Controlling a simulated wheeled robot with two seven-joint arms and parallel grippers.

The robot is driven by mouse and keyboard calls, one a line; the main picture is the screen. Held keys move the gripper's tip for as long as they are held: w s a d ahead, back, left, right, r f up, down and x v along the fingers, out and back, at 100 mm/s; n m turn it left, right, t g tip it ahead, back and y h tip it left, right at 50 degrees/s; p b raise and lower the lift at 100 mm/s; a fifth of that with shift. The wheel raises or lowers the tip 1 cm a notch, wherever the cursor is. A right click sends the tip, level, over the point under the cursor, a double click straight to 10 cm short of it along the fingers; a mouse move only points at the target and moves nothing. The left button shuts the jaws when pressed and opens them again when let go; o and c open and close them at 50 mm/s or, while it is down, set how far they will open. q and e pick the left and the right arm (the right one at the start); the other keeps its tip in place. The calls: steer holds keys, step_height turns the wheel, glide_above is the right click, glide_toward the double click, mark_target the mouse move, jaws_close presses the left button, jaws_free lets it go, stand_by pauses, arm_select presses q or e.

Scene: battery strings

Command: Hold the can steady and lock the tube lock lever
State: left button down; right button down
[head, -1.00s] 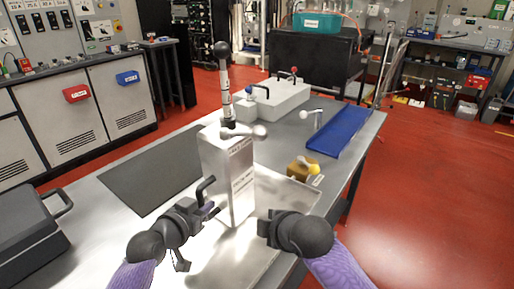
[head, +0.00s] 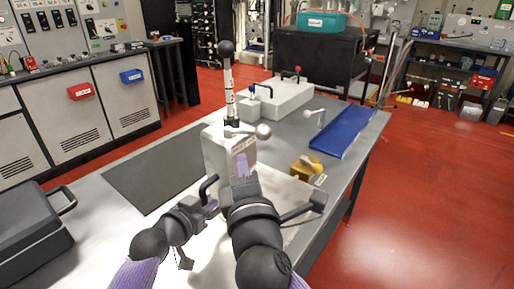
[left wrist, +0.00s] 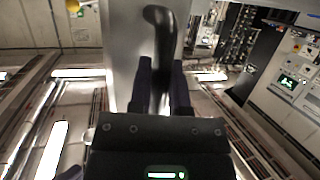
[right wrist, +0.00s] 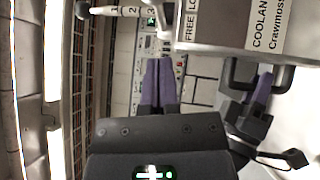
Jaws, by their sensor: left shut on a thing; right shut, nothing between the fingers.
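The can (head: 216,150) is a tall pale metal box standing on the bench, with labels on one side. A marked tube (head: 230,95) rises upright from its top under a black ball. A lever with a pale round knob (head: 263,131) sticks out to the right at the tube's foot. My left gripper (head: 211,205) is shut on the can's black side handle (left wrist: 160,40). My right gripper (head: 242,165) is shut and empty, pointing up in front of the can below the knob. It hides the can's lower part. The right wrist view shows the can's labelled side (right wrist: 230,28) beside its fingers.
A yellow-brown block (head: 306,168) and a blue tray (head: 343,131) lie to the right. A white box with a red-knobbed handle (head: 288,98) stands behind. A dark case (head: 30,230) is at the left, beside a dark mat (head: 150,175).

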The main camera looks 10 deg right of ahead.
mark_target(264, 140)
arm_select(q)
steer(key=shift+f, duration=0.15)
arm_select(e)
steer(key=shift+w+d+r, duration=0.25)
steer(key=shift+w+d, duration=0.45)
steer(key=shift+w, duration=0.25)
steer(key=shift+w+d+r, duration=0.25)
steer(key=shift+w+d, duration=0.4)
steer(key=shift+w, duration=0.25)
steer(key=shift+w+d+f+n+y, duration=0.1)
steer(key=shift+n+y, duration=0.35)
steer(key=shift+y, duration=0.25)
steer(key=shift+w+d+n+y, duration=0.1)
steer(key=shift+n+y, duration=0.35)
steer(key=shift+y, duration=0.25)
steer(key=shift+w+n+g+y, duration=0.1)
steer(key=shift+n+g+y, duration=0.2)
steer(key=shift+y, duration=0.2)
steer(key=n+y, duration=0.1)
steer(key=w+d+n+g+y, duration=0.1)
steer(key=y, duration=0.1)
steer(key=shift+w+d+y, duration=0.1)
steer(key=shift+d+y, duration=0.2)
steer(key=shift+w+d, duration=0.4)
steer(key=shift+w, duration=0.25)
